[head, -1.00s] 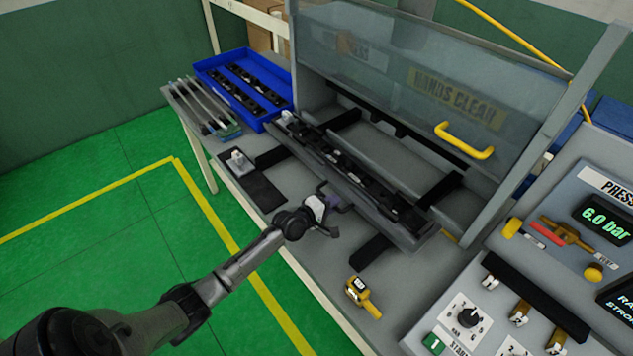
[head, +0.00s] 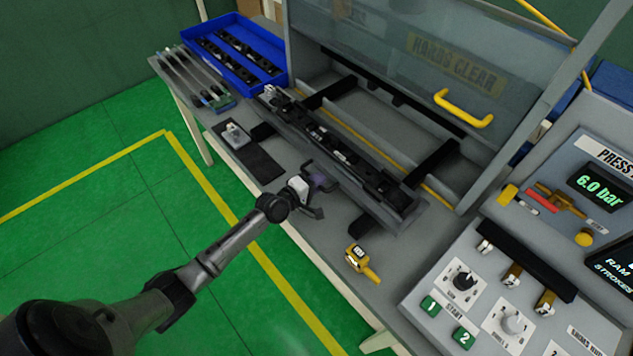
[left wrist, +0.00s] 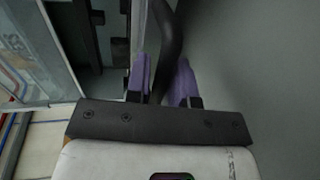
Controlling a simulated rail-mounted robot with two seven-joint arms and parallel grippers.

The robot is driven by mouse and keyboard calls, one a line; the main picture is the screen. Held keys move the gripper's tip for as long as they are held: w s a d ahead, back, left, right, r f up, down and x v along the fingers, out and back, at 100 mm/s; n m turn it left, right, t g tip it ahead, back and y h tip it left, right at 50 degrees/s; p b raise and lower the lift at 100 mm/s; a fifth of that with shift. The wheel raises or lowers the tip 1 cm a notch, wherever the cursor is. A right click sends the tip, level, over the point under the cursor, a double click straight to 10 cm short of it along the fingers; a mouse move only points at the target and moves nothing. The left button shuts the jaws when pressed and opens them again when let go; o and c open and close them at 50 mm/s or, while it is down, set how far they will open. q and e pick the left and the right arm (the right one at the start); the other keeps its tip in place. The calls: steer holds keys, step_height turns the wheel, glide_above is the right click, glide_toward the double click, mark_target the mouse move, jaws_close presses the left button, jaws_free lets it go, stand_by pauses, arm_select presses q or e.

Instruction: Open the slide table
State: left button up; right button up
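The slide table (head: 375,197) is a long dark tray carrying a black trim part with several clips. It stands out toward me from the press, with a gap behind it where two black rails (head: 432,163) and a yellow stripe show. A dark bar handle (left wrist: 170,42) is on its front side. My left gripper (head: 318,183) is at this handle. In the left wrist view its purple fingers (left wrist: 166,84) stand on either side of the bar and appear closed on it. My right gripper is in neither view.
A clear guard with a yellow handle (head: 463,108) is raised above the press opening. A blue bin (head: 283,62) of black parts stands at the back left. A yellow hand device (head: 362,262) lies on the bench front. The control panel (head: 470,290) is at the right.

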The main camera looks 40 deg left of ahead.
arm_select(q)
steer(key=shift+o, duration=1.4)
steer(key=p+v, duration=0.1)
steer(key=v, duration=1.2)
steer(key=shift+s, duration=0.35)
steer(key=shift+a, duration=0.1)
